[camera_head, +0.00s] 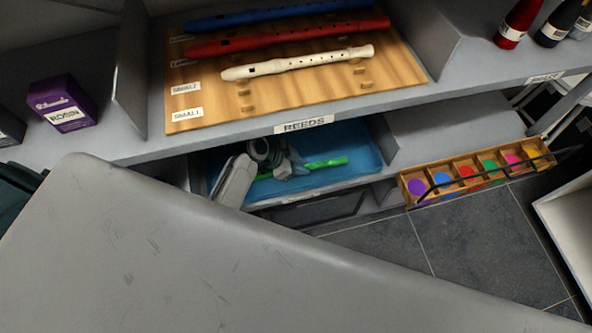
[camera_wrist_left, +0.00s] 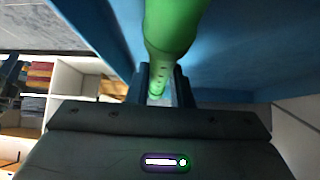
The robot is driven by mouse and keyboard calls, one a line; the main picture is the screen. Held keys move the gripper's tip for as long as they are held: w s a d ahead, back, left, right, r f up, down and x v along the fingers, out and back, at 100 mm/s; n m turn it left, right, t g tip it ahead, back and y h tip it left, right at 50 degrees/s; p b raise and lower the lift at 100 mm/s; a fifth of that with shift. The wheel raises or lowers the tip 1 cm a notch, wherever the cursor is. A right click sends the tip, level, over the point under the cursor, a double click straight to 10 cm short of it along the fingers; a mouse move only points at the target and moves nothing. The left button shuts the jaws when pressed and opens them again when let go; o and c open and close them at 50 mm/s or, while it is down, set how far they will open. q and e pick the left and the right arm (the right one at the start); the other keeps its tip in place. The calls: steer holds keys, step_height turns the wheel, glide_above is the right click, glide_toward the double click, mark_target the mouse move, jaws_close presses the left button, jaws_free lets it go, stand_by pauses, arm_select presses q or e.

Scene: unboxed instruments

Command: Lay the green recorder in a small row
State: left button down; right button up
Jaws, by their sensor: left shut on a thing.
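The green recorder (camera_head: 325,163) lies low in a blue tray (camera_head: 362,140) on the lower shelf in the head view. My left gripper (camera_head: 283,168) is at the tray and shut on the recorder, whose middle it partly hides. In the left wrist view the recorder (camera_wrist_left: 172,30) runs between the two fingers (camera_wrist_left: 160,85). A wooden board (camera_head: 400,72) on the upper shelf carries a blue recorder (camera_head: 270,15), a red recorder (camera_head: 280,38) and a white recorder (camera_head: 300,62). One row labelled SMALL (camera_head: 188,115) has bare pegs; the white recorder lies in the other SMALL row. My right gripper is not in view.
The upper shelf's front edge with the REEDS label (camera_head: 304,125) overhangs the tray. A purple rosin box (camera_head: 62,104) and a grey divider (camera_head: 130,70) stand left of the board. Several bottles (camera_head: 518,24) stand right. A wooden rack of coloured pots (camera_head: 466,171) is at lower right.

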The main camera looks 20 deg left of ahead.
arm_select(q)
steer(key=shift+r+p, duration=1.4)
steer(key=shift+r, duration=0.3)
